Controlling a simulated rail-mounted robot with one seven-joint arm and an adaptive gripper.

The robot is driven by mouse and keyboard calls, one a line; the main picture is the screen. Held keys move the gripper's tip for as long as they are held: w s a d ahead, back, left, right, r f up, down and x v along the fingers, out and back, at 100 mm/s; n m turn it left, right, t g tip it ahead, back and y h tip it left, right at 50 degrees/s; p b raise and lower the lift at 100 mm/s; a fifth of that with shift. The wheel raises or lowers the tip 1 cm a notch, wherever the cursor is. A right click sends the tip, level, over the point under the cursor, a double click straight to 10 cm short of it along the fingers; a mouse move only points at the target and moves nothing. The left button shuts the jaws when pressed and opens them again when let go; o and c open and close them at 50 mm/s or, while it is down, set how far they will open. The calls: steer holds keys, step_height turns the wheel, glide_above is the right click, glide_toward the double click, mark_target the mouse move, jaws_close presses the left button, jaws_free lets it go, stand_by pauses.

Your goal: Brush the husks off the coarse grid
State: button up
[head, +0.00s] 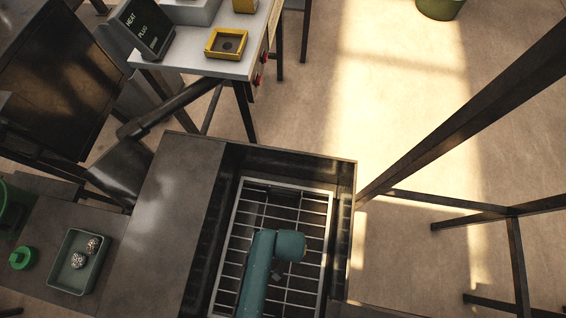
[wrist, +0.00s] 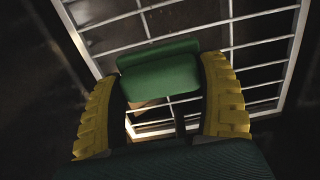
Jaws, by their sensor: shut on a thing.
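The coarse grid (head: 262,208) is a light metal frame with crossing bars, set in a dark box. Its bars also show in the wrist view (wrist: 228,38). My gripper (wrist: 160,88) has yellow ribbed fingers. They are shut on a green block-shaped brush (wrist: 158,76), held across the view in front of the grid. Whether the brush touches the bars I cannot tell. A small tan piece (wrist: 148,105) shows just below the brush; it may be a husk or part of the brush. In the head view my teal arm covers part of the grid, and the brush is hidden.
Dark walls (head: 345,225) surround the grid. A flat dark top (head: 178,200) lies to its left. A green tray (head: 75,280) with two speckled lumps stands at lower left, beside a green lid (head: 22,258). A table with a yellow tray (head: 227,43) stands behind.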

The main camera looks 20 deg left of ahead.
steer(key=shift+r, duration=0.15)
steer(key=shift+r+p, duration=0.1)
steer(key=shift+p, duration=0.55)
step_height(320, 180, down, 7)
steer(key=b, duration=0.5)
steer(key=shift+f, duration=0.2)
steer(key=shift+s+d+r+p, duration=0.1)
steer(key=shift+s+p, duration=0.25)
steer(key=shift+p, duration=0.1)
steer(key=s+p, duration=0.1)
steer(key=s, duration=0.1)
steer(key=s+d+p, duration=0.1)
steer(key=s+p, duration=0.1)
steer(key=s, duration=0.1)
steer(key=s+d+p, duration=0.1)
steer(key=s+p, duration=0.1)
steer(key=s, duration=0.1)
steer(key=shift+s+d, duration=0.1)
steer(key=shift+s, duration=0.15)
steer(key=shift+s+d, duration=0.1)
steer(key=shift+s, duration=0.3)
steer(key=shift+p, duration=0.45)
steer(key=shift+f+b, duration=0.55)
steer(key=shift+f, duration=0.1)
